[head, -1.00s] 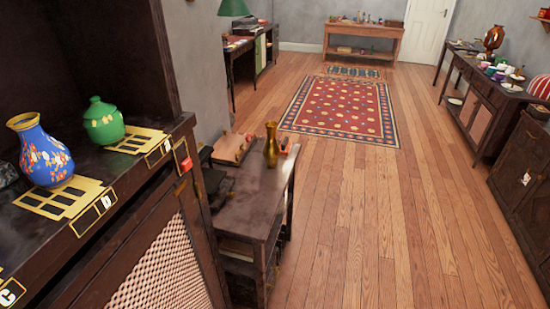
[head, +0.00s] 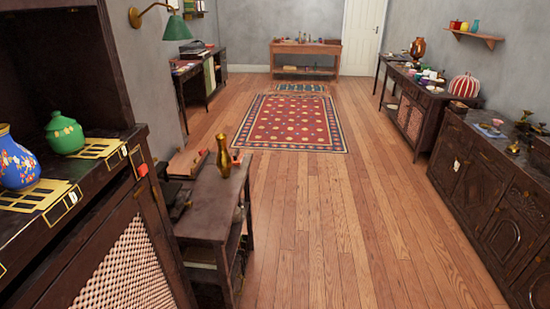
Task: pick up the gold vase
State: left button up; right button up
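The gold vase (head: 223,158) stands upright on a small dark wooden table (head: 207,205), left of the picture's middle. It is slim, with a narrow neck and a flared top. It stands near the far end of the table top, and nothing touches it from my side. Neither of my grippers is in view.
A dark cabinet (head: 120,262) at the near left bears a blue flowered vase (head: 17,160) and a green lidded jar (head: 64,134). Carved dark cupboards (head: 480,190) line the right wall. The wooden floor (head: 330,230) is clear up to the red rug (head: 295,122).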

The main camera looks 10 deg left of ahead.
aim_at(223, 162)
jog(key=z, duration=0.15)
jog(key=i, duration=2)
jog(key=u, duration=2.5)
